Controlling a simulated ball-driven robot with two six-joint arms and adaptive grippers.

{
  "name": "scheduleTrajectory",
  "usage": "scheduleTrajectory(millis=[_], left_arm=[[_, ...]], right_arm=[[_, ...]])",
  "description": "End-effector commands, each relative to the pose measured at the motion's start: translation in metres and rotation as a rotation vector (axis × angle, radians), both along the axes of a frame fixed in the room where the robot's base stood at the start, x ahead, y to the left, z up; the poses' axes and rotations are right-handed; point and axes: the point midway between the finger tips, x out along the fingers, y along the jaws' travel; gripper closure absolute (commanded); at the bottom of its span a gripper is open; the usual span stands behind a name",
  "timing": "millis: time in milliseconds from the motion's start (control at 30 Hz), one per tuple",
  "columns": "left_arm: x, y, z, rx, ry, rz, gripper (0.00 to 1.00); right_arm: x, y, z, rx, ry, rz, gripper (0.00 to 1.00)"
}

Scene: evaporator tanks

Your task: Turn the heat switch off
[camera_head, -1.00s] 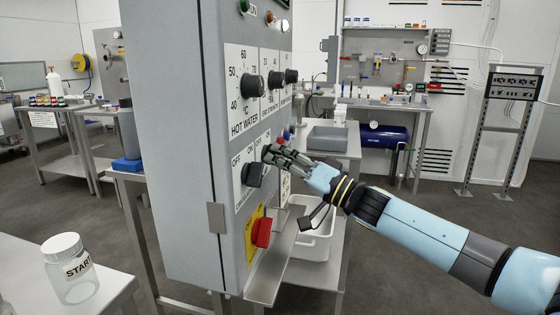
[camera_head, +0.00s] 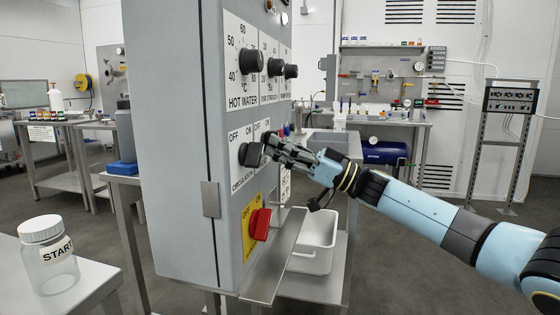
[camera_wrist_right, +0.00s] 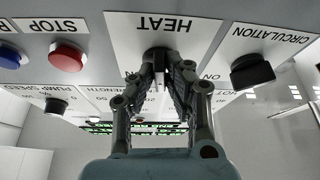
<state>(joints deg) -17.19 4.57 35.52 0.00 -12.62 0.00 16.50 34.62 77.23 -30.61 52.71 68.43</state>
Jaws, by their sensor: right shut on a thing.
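The heat switch (camera_wrist_right: 158,54) is a dark knob on a white plate lettered HEAT, which appears upside down in the right wrist view. My right gripper (camera_wrist_right: 160,78) is shut on this knob, with one finger on each side. The fingers hide much of the knob, so its setting cannot be read. In the head view my right gripper (camera_head: 271,145) is at the front of the grey control cabinet (camera_head: 170,130), just right of the black circulation knob (camera_head: 250,155), and covers the heat switch. My left gripper is not in view.
A red switch (camera_head: 259,224) on a yellow plate sits below, above a metal ledge (camera_head: 272,262). The hot water knob (camera_head: 251,60) and other dials are above. A red stop button (camera_wrist_right: 67,56) is beside the heat plate. A jar (camera_head: 47,255) stands at left.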

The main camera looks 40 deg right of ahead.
Motion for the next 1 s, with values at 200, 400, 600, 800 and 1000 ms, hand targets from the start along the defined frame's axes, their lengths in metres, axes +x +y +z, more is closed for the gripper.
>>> scheduleTrajectory(millis=[200,400,600,800,1000], left_arm=[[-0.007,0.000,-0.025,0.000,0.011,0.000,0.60],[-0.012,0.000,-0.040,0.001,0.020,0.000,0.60],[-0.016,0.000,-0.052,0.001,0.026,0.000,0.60],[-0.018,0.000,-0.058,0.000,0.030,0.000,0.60],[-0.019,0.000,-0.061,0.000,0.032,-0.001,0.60]], right_arm=[[0.002,-0.002,-0.005,-0.158,-0.131,-0.001,1.00],[0.003,-0.003,-0.003,-0.291,-0.245,-0.001,1.00],[0.003,-0.004,-0.002,-0.399,-0.335,0.000,1.00],[0.003,-0.004,-0.001,-0.469,-0.397,-0.001,1.00],[0.003,-0.004,0.001,-0.505,-0.428,0.000,1.00]])
